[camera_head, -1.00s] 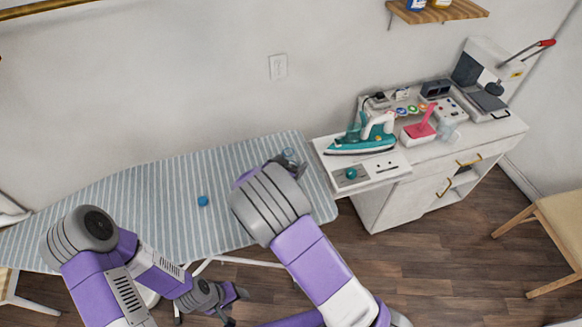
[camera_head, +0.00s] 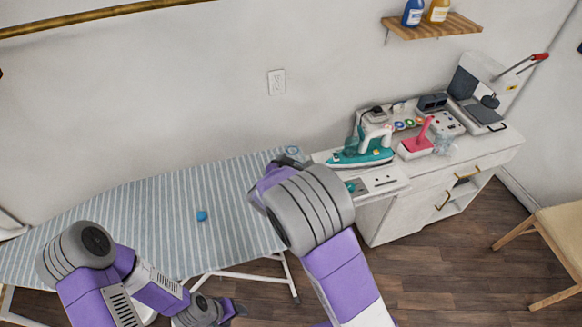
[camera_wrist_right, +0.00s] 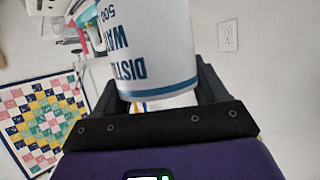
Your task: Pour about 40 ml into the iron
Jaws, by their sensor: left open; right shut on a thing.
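The teal-and-white iron (camera_head: 362,152) stands on the left end of the white cabinet top. My right gripper (camera_wrist_right: 160,92) is shut on a white bottle (camera_wrist_right: 148,45) with blue lettering, partly readable as distilled water. In the head view my right arm hides that gripper and most of the bottle; a small round bluish part (camera_head: 292,150) shows beyond the wrist, left of the iron and apart from it. My left gripper (camera_head: 236,309) is open and empty, low in front of the board.
A pink-and-white item (camera_head: 416,146) and a clear container (camera_head: 445,144) stand right of the iron. A press with a red handle (camera_head: 482,95) is at the cabinet's far end. A shelf (camera_head: 432,27) with bottles hangs above. A wooden chair (camera_head: 550,250) stands at the right.

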